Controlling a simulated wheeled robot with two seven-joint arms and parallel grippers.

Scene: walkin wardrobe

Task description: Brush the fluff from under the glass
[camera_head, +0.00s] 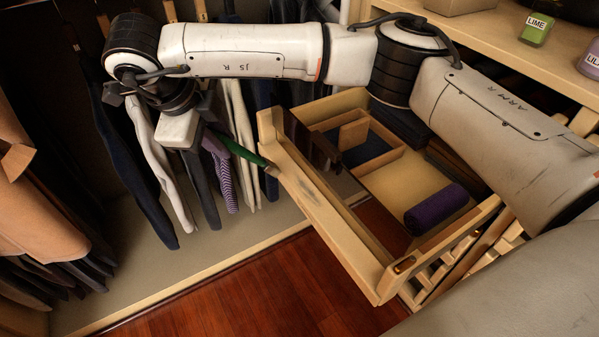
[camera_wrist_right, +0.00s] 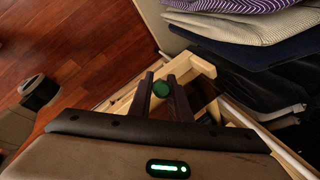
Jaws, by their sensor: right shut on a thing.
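My right gripper (camera_head: 208,126) is shut on a slim green-handled tool (camera_head: 245,152), whose far end reaches the left corner of the open wooden drawer (camera_head: 330,218). In the right wrist view, the tool's round green end (camera_wrist_right: 162,89) shows between the two dark fingers. The drawer holds a divided tray and a dark purple roll (camera_head: 437,207). A dark, glossy, see-through area, seemingly the glass (camera_head: 385,224), lies along the drawer's front part. I cannot pick out any fluff for certain. My left gripper is not in view.
Clothes hang close to my right gripper, including a striped purple garment (camera_head: 224,178). A shelf (camera_head: 480,38) above the drawer carries a green jar (camera_head: 537,29) and a lilac jar (camera_head: 590,60). The wooden floor (camera_head: 255,295) before the drawer is clear.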

